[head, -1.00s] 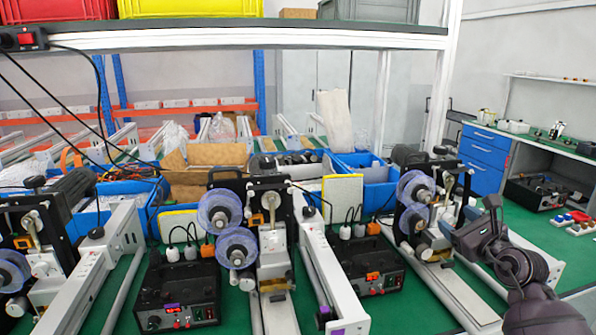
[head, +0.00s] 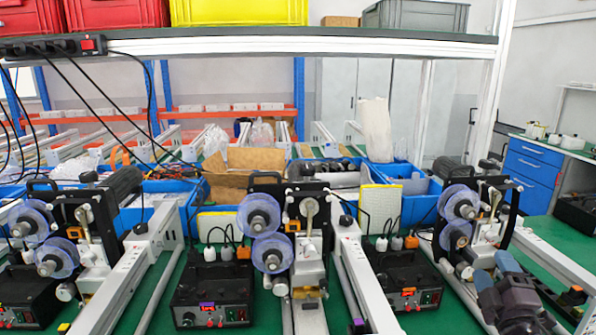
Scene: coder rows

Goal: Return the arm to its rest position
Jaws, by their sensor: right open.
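My right arm comes in at the lower right of the head view. Its gripper (head: 496,270) is open, small and partly merged with the dark arm links. It is in front of the rightmost coder machine (head: 462,222), which has two translucent blue reels. I cannot tell whether it touches the machine; nothing shows held in it. My left gripper is not in view.
Another coder machine (head: 265,225) stands in the middle and one (head: 40,240) at the left. Black control boxes (head: 212,290) stand between white rails (head: 365,280) on the green table. Blue bins (head: 410,208) lie behind. A shelf (head: 300,45) with crates spans overhead.

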